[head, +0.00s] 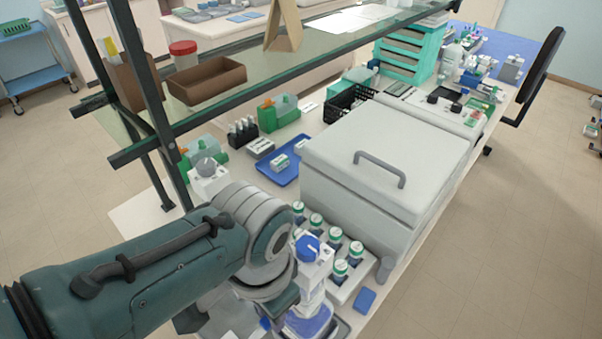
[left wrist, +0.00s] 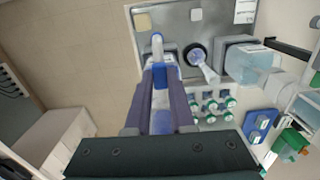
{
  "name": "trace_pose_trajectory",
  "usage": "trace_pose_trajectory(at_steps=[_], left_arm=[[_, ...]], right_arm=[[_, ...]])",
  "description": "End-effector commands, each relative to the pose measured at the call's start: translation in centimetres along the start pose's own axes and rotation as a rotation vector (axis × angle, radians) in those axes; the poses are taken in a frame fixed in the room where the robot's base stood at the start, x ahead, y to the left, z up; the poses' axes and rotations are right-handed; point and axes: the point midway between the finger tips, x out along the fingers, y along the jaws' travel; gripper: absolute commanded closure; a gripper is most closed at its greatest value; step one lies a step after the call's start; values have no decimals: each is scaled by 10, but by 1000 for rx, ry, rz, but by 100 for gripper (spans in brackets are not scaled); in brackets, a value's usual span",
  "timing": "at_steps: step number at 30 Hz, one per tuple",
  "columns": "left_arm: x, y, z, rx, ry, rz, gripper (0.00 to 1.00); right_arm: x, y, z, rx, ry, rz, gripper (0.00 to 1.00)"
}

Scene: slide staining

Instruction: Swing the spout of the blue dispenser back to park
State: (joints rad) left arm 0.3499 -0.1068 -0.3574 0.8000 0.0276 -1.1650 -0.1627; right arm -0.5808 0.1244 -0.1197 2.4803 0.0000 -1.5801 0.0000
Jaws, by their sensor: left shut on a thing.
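The blue dispenser (head: 308,246) stands upright at the near end of the bench, with a blue cap, white head and blue liquid below. My left arm comes in from the left, and its gripper is beside the dispenser, largely hidden behind my own wrist in the head view. In the left wrist view, my left gripper (left wrist: 160,98) is closed around a blue and white part of the dispenser (left wrist: 159,76). A pale spout end (left wrist: 157,42) sticks out past the fingertips. The exact contact is hidden between the fingers. My right gripper is in neither view.
A rack of green-capped bottles (head: 340,268) stands right beside the dispenser, with a large grey lidded box (head: 390,150) behind. A grey-capped dispenser (head: 206,170) stands to the left. A glass shelf (head: 290,62) with dark posts crosses above the bench.

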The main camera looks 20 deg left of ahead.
Motion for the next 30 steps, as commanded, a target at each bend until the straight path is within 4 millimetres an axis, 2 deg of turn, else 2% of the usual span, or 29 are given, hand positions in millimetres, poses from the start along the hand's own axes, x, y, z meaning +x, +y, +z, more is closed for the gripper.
trace_pose_trajectory(at_steps=[9,21,22,30], left_arm=[[0,1,-2,-72,4,2,100],[0,0,-2,-78,3,1,100],[0,0,-2,-78,3,1,76],[0,0,-1,-77,2,1,48]], right_arm=[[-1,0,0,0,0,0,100],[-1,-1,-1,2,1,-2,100],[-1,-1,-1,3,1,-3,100],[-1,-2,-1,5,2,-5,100]])
